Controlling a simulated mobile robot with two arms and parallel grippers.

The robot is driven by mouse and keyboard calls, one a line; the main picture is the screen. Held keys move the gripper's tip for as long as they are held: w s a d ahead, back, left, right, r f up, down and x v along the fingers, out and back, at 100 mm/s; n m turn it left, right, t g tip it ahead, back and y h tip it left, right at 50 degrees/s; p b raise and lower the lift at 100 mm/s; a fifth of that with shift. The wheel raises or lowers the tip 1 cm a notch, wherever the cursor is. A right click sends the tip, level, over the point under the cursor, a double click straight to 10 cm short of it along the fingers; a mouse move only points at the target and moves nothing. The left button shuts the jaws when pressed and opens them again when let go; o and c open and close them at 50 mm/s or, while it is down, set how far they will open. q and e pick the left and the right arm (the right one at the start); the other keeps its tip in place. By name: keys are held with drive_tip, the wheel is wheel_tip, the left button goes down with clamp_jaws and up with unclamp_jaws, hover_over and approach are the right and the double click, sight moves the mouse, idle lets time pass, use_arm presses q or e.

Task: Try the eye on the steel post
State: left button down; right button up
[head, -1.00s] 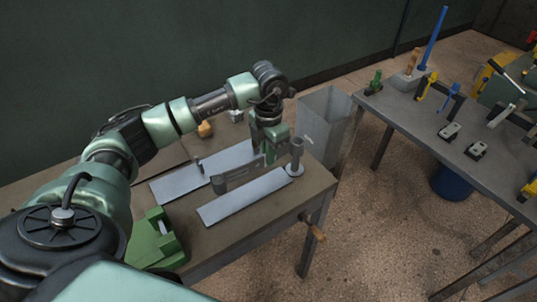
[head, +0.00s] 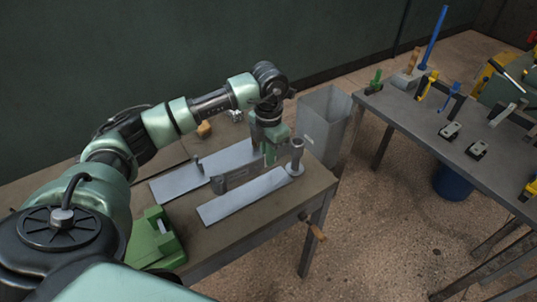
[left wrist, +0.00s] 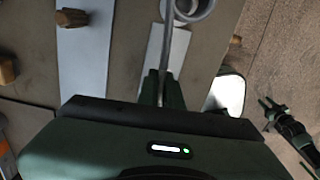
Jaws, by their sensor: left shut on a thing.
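In the head view my left gripper (head: 270,158) is over the near bench, pointing down and shut on a grey flat bar (head: 235,182) held on edge. The steel post (head: 297,156) stands upright with a round foot at the right end of a pale plate. The bar's right part lies close by the post; whether they touch I cannot tell. The left wrist view shows the bar (left wrist: 167,50) edge-on between the fingers. A grey ring (left wrist: 188,8) is beside its far end, cut by the frame top; I cannot tell whether it is the eye or the post.
A pale plate (head: 245,197) and a second plate with a short peg (head: 198,167) lie on the bench (head: 290,207). A green fixture (head: 152,242) is at the near left, and a grey bin (head: 322,122) stands behind. A tool table (head: 425,122) is at right, across open floor.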

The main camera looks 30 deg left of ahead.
use_arm(q)
drive_tip(key=shift+f+b, duration=2.5)
drive_tip(key=shift+f, duration=0.75)
drive_tip(key=c, duration=1.5)
unclamp_jaws()
drive_tip(key=shift+s+f, duration=0.1)
drive_tip(key=shift+r, duration=0.45)
wheel_tip(320, 180, up, 7)
drive_tip(key=shift+r+b, duration=0.1)
drive_tip(key=shift+b, duration=0.6)
drive_tip(key=shift+d, duration=0.1)
